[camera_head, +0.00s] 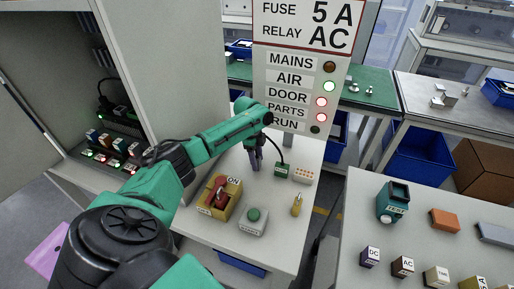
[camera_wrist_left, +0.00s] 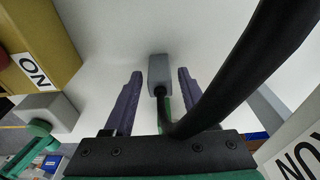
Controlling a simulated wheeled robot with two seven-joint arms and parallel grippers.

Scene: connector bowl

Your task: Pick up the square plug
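The square plug (camera_wrist_left: 158,70) is a small grey block with a black cable, on the white tabletop in the left wrist view. My left gripper (camera_wrist_left: 160,76) points down at it, with one purple finger on each side. The gripper is open, with a visible gap between the plug and each finger. In the head view my left gripper (camera_head: 256,160) is low over the white table (camera_head: 276,252), and I cannot make out the plug there. My right gripper is not in view.
A yellow box with a red knob (camera_head: 221,195) and a grey box with a green button (camera_head: 253,221) stand in front of the gripper. A green block (camera_head: 281,171) with a black cable is just right. The sign panel (camera_head: 300,75) rises behind.

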